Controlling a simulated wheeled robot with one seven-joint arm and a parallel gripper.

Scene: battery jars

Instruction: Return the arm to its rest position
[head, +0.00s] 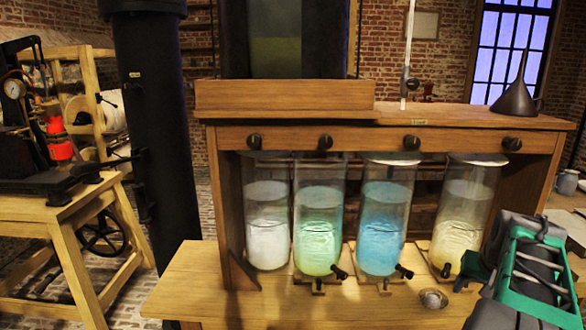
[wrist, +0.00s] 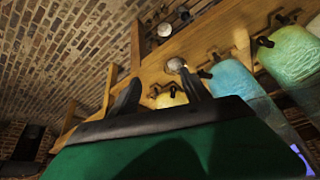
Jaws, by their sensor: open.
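My gripper (head: 472,270) is at the lower right of the head view, in front of the yellow jar's side of the bench. In the wrist view its two dark fingers (wrist: 162,92) stand apart with nothing between them. My green and grey wrist part fills the lower right of the head view. The fingertips are hard to make out there, and I cannot tell how far they are from the bench.
The wooden bench (head: 215,290) holds jars of white (head: 267,235), green (head: 318,235), blue (head: 384,235) and yellow liquid (head: 460,225), with taps in front. A small round metallic thing (head: 433,299) lies near my gripper. A funnel (head: 515,98) stands on the upper shelf.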

